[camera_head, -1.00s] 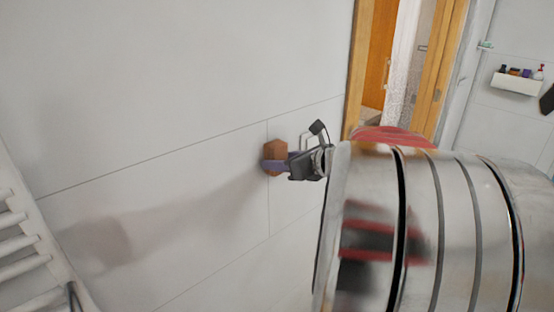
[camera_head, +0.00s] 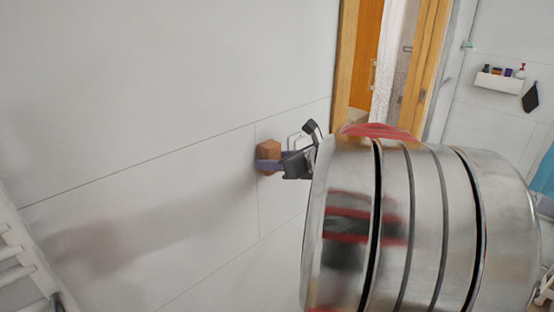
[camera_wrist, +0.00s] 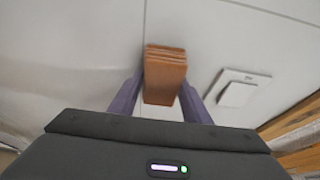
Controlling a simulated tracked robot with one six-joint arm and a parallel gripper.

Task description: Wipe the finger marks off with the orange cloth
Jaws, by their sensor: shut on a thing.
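The orange cloth (camera_head: 268,149) is a folded orange-brown pad, held up at the pale tiled wall beside a vertical tile seam. My gripper (camera_head: 266,164) is shut on it, with purple fingers on its two sides. In the wrist view the cloth (camera_wrist: 165,72) stands between the fingers (camera_wrist: 160,98), its layered far end at the wall. I cannot tell whether it presses on the wall. No finger marks can be made out; the wall behind the cloth is hidden.
A white wall switch (camera_wrist: 238,93) sits just right of the cloth. Further right is a wooden door frame (camera_head: 346,60) with an open doorway. A white shelf (camera_head: 498,82) with bottles hangs at far right. A white rail rack (camera_head: 20,255) stands at lower left.

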